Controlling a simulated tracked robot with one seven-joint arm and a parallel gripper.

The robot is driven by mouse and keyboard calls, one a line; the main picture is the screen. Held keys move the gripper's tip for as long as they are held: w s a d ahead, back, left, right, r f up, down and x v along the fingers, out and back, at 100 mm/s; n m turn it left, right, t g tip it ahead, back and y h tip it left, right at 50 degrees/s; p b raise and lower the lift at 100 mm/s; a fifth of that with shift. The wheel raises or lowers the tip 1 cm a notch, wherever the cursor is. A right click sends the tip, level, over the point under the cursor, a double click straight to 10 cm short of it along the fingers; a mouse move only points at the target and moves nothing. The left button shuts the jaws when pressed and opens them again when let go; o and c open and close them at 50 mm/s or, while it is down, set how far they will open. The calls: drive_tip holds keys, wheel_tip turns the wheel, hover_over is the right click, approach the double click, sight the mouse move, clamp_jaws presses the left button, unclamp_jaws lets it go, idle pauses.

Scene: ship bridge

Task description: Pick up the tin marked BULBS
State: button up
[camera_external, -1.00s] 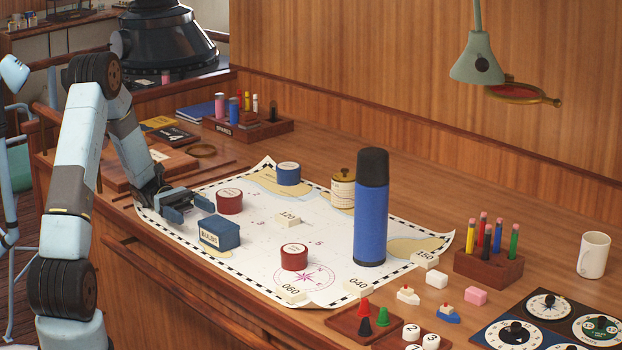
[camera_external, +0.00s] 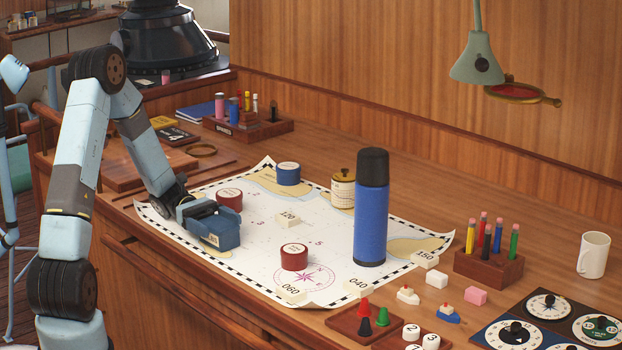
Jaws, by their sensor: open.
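A red round tin (camera_external: 230,199) stands close behind my gripper. Another red tin (camera_external: 294,257), a blue round tin (camera_external: 288,174), a cream jar (camera_external: 342,188) and a tall blue flask (camera_external: 371,210) stand on the chart (camera_external: 260,222). The chart's front left is clear.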

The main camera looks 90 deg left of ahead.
drive_tip(key=shift+x, duration=0.9)
drive_tip(key=shift+c, duration=0.4)
drive_tip(key=c, duration=1.1)
drive_tip(key=shift+a+r, duration=0.1)
